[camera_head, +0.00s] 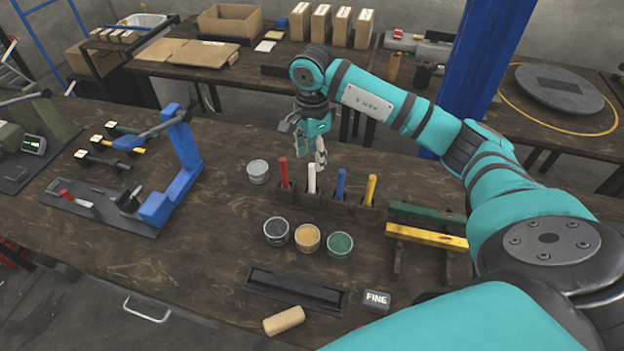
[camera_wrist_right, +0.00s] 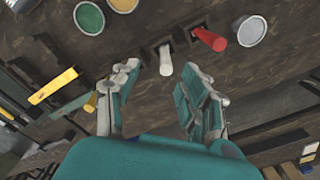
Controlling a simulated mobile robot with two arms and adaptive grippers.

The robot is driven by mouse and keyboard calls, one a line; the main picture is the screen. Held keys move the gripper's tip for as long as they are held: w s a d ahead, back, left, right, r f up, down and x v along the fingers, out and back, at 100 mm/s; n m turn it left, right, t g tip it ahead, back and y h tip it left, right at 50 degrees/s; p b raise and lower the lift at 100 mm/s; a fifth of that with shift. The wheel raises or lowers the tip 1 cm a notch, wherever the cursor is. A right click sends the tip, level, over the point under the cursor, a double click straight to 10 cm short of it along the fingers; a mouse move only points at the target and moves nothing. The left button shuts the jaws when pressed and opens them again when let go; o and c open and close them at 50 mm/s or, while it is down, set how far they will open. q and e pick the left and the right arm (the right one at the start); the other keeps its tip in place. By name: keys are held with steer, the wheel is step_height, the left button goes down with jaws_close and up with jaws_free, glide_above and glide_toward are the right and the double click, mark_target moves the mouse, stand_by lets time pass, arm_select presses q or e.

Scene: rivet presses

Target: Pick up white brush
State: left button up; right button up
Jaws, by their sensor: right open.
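The white brush (camera_head: 311,178) stands upright in a dark holder (camera_head: 327,206) on the workbench, between a red brush (camera_head: 283,170) on its left and a blue brush (camera_head: 340,182) on its right. My right gripper (camera_head: 311,157) is open and empty, just above and behind the white brush. In the right wrist view, the white brush (camera_wrist_right: 165,61) shows between and slightly beyond the spread fingertips of my right gripper (camera_wrist_right: 163,82), with a visible gap on both sides. My left gripper is not in view.
A yellow brush (camera_head: 371,189) stands at the holder's right end. Open paint cans, such as the grey can (camera_head: 258,172) and yellow can (camera_head: 307,239), sit around the holder. A blue press (camera_head: 184,155) stands left; green and yellow bars (camera_head: 428,236) lie right.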

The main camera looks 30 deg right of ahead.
mark_target(312, 168)
step_height(312, 168, down, 4)
steer(key=shift+w+f+p, duration=0.1)
steer(key=shift+w+p, duration=0.05)
steer(key=shift+p, duration=0.3)
steer(key=shift+f, duration=0.35)
steer(key=f, duration=0.1)
steer(key=f+p, duration=0.1)
steer(key=f, duration=0.1)
steer(key=f+p, duration=0.1)
steer(key=shift+w+d+f, duration=0.25)
steer(key=shift+w+d, duration=0.05)
steer(key=shift+w, duration=0.05)
steer(key=shift+f, duration=0.2)
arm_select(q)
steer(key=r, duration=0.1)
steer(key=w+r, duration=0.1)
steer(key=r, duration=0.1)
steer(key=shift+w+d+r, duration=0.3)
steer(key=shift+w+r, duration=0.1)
arm_select(e)
jaws_close()
